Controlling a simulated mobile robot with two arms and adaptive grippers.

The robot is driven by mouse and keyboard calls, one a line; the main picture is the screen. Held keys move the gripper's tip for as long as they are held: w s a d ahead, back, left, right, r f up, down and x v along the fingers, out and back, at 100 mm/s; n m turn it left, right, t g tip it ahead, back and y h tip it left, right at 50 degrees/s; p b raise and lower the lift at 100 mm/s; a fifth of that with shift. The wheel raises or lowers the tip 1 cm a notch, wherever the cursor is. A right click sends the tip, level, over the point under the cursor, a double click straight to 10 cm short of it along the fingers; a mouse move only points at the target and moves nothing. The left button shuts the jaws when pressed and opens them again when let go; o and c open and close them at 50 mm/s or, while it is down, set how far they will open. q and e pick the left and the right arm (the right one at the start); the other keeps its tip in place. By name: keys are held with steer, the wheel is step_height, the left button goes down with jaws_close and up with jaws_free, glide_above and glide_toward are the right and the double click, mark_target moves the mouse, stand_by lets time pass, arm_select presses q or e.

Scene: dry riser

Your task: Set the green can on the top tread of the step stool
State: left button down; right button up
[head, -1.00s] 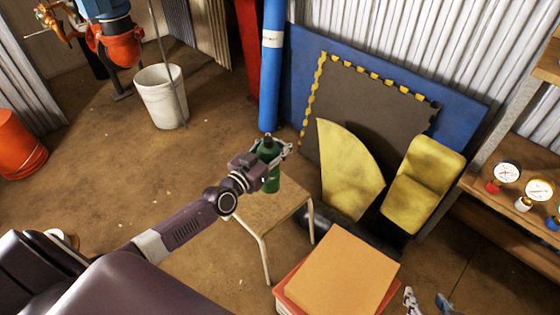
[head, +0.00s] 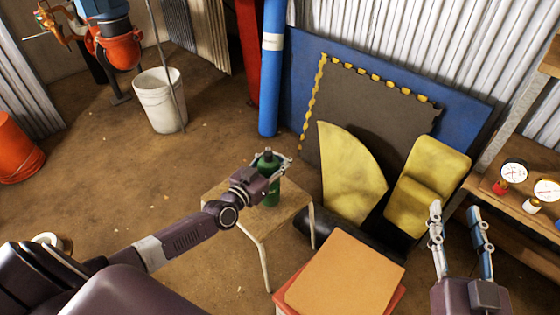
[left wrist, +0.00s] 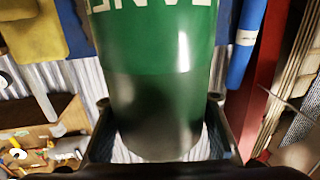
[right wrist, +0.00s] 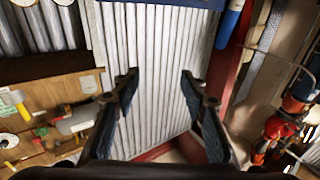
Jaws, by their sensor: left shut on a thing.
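The green can (head: 271,188) is upright in the head view, with a dark top. My left gripper (head: 277,160) is shut around its upper part. The can fills the middle of the left wrist view (left wrist: 155,60), with white lettering on its side. The step stool (head: 240,222) has a tan wooden top and pale metal legs. The can appears over the back right part of this top; I cannot tell if its base touches it. My right gripper (head: 456,215) is open and empty at the right, away from the stool.
An orange-topped red block (head: 345,275) stands right of the stool. Yellow pads (head: 428,185) and blue and dark boards (head: 375,115) lean against the corrugated wall behind. A shelf with gauges (head: 514,172) is at right. A white bucket (head: 160,105) stands on open floor at left.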

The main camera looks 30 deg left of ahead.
arm_select(q)
steer(key=shift+f+b, duration=0.3)
steer(key=shift+f, duration=0.4)
arm_select(e)
steer(key=r+t, duration=0.2)
steer(key=r, duration=0.1)
steer(key=s+r+t, duration=0.1)
steer(key=r, duration=0.1)
steer(key=shift+a+r+y, duration=0.2)
steer(key=shift+a+y, duration=0.05)
steer(key=shift+y, duration=0.05)
arm_select(q)
steer(key=shift+f, duration=0.15)
steer(key=c, duration=1.1)
jaws_free()
arm_select(e)
steer(key=shift+s+r+y, duration=0.1)
steer(key=shift+r+y, duration=0.2)
steer(key=shift+r, duration=0.1)
